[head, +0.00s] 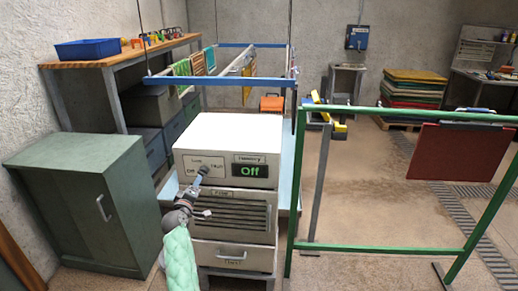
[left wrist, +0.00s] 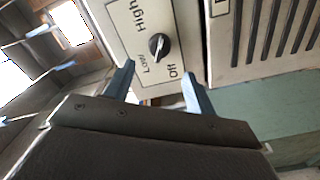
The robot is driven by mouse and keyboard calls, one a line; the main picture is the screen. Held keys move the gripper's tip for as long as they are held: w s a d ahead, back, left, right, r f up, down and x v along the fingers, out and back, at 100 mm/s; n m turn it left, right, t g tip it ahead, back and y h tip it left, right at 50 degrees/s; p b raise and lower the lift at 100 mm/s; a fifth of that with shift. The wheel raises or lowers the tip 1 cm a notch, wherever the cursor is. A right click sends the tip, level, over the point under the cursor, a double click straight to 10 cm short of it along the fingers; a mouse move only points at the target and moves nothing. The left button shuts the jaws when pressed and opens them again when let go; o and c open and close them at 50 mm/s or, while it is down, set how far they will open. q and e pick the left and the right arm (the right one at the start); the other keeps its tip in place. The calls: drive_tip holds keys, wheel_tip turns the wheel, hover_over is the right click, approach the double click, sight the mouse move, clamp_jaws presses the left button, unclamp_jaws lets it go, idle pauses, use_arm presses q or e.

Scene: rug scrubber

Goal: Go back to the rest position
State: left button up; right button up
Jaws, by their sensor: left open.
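My left gripper (head: 202,172) is in front of the upper panel of a white machine (head: 245,130) in the head view. In the left wrist view my left gripper (left wrist: 160,85) has its two blue-grey fingers apart with nothing between them. A black knob (left wrist: 158,46) on the panel lies just beyond the fingertips, among the labels Off, Low and High. The gripper appears apart from the knob. In the head view the gripper partly covers the knob's place. The machine's black display (head: 251,171) reads "Off" in green. My right gripper is in neither view.
A green cabinet (head: 82,203) stands close on the left. A wooden-topped workbench (head: 125,56) with a blue tray (head: 88,49) is behind it. A green frame (head: 390,249) with a red rug (head: 452,153) stands on the right. Open floor (head: 370,190) lies beyond the frame.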

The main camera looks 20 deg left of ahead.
use_arm(q)
drive_tip(key=s+d+f+m+g+h, duration=0.1)
drive_tip(key=d+f+m+g+h, duration=0.15)
drive_tip(key=d+m, duration=0.35)
drive_tip(key=s+d+f+m+g+h, duration=0.1)
drive_tip(key=d+f+m+g+h, duration=0.15)
drive_tip(key=d, duration=0.45)
drive_tip(key=s+d+f+m+g, duration=0.5)
drive_tip(key=s+d+f, duration=0.3)
drive_tip(key=s+d, duration=0.15)
drive_tip(key=s+d+f+m+g, duration=0.1)
drive_tip(key=s+d+f, duration=0.3)
drive_tip(key=s, duration=0.7)
drive_tip(key=s+d+f+m+g, duration=0.1)
drive_tip(key=s+d+f+g, duration=0.2)
drive_tip(key=s+f, duration=0.6)
drive_tip(key=s+d+f+m+g, duration=0.1)
drive_tip(key=s+d+f, duration=0.4)
drive_tip(key=s, duration=0.8)
drive_tip(key=shift+s+d+f+g, duration=0.2)
drive_tip(key=shift+d+f+g, duration=0.25)
drive_tip(key=shift+f, duration=0.4)
drive_tip(key=shift+a, duration=0.1)
